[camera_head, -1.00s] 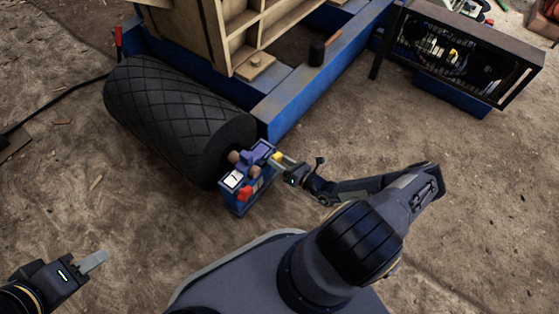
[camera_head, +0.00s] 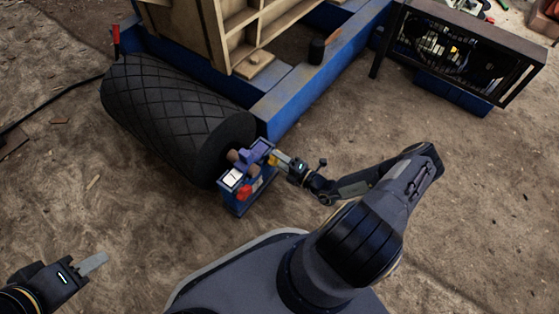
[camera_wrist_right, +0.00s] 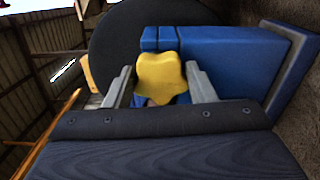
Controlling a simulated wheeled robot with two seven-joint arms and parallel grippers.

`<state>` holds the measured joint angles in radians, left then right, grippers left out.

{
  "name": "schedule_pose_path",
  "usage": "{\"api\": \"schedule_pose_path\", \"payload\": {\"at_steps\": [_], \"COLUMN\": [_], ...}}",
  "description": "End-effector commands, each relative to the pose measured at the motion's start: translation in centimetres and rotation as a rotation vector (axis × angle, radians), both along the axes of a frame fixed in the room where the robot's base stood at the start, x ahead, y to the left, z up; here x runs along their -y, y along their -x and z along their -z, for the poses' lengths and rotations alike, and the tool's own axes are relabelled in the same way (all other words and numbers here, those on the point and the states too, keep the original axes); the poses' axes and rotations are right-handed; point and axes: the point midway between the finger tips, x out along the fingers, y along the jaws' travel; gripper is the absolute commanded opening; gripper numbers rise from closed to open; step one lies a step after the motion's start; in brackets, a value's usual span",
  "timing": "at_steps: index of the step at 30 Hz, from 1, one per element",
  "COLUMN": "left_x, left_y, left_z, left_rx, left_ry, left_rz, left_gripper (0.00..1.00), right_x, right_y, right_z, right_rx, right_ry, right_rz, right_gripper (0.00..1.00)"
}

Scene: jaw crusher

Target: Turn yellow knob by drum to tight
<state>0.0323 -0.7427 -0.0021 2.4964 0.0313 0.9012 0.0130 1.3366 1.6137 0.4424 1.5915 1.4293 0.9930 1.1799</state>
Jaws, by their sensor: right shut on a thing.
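The yellow knob (camera_wrist_right: 159,77) is a lobed star shape on the side of a blue block beside the drum. In the head view only a small yellow patch of the knob (camera_head: 273,160) shows at my fingertips. My right gripper (camera_wrist_right: 160,85) has one grey finger on each side of the knob and is shut on it. It also shows in the head view (camera_head: 278,160), reaching in from the right. The black drum (camera_head: 175,115) has a diamond-pattern surface. My left gripper (camera_head: 98,262) is empty at the lower left, away from everything; its finger gap cannot be made out.
A blue control box with a red knob (camera_head: 244,192) and brown knobs stands at the drum's near end. The blue crusher frame (camera_head: 305,100) lies behind. A black-framed engine unit (camera_head: 465,50) is at the upper right. Bare dirt is open at left and right.

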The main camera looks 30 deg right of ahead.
Motion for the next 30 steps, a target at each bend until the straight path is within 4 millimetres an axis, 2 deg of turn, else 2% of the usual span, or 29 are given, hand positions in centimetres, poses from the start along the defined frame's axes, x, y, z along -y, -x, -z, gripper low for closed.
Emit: {"api": "schedule_pose_path", "payload": {"at_steps": [12,30], "left_x": [0.0,0.0], "left_y": [0.0,0.0], "left_z": [0.51,0.56], "left_rx": [0.0,0.0], "left_ry": [0.0,0.0], "left_rz": [0.0,0.0], "left_gripper": [0.36,0.36], "right_x": [0.05,0.04], "right_y": [0.08,0.08], "right_z": [0.21,0.2], "right_rx": [-0.09,-0.108], "right_ry": [-0.21,-0.253], "right_rz": [0.001,0.0], "right_gripper": [0.27,0.27]}}
